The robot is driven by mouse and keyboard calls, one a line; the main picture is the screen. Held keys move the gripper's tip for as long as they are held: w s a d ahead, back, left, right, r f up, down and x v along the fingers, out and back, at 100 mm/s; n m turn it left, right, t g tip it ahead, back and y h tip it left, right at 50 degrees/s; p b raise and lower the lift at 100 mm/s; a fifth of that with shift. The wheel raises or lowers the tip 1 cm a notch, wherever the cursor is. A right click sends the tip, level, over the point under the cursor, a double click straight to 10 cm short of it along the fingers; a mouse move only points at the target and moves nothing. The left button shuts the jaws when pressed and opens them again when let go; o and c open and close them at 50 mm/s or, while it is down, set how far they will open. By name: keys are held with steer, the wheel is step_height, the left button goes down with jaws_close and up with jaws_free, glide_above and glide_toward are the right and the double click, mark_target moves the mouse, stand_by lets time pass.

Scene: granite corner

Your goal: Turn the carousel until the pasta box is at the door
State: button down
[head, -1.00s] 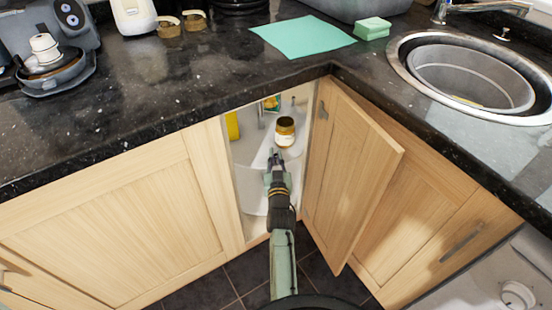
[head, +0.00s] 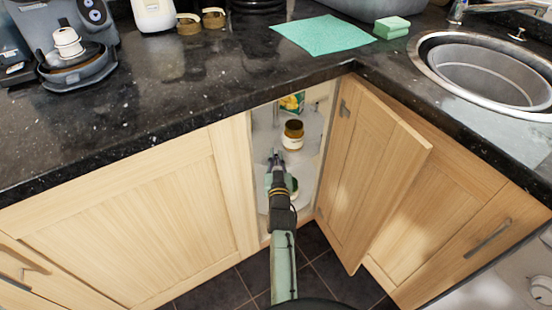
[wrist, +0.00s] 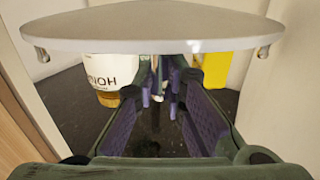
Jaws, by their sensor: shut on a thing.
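The carousel (head: 308,150) is a pale shelf unit inside the open corner cabinet. A jar with a dark top and white label (head: 293,135) stands on it near the door opening. A green and yellow printed box (head: 291,103) stands farther back, partly hidden under the counter edge. I cannot read whether it is the pasta box. My gripper (head: 276,160) reaches into the cabinet, left of and below the jar. It is shut on part of the carousel, seemingly a thin upright between the fingertips (wrist: 165,88). In the wrist view a white-labelled jar (wrist: 105,75) and a yellow thing (wrist: 240,68) flank the fingers.
The cabinet door (head: 372,175) stands open right of my arm. A closed cabinet front (head: 130,225) borders the opening on the left. The dark counter (head: 200,90) overhangs it. Another round item (head: 293,186) on a lower level is partly hidden by my gripper.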

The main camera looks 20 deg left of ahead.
stand_by(0.3)
steer(key=c, duration=1.6)
jaws_free()
steer(key=shift+c, duration=0.2)
steer(key=shift+s, duration=0.1)
steer(key=v, duration=0.7)
steer(key=shift+s, duration=0.2)
steer(key=shift+d, duration=0.1)
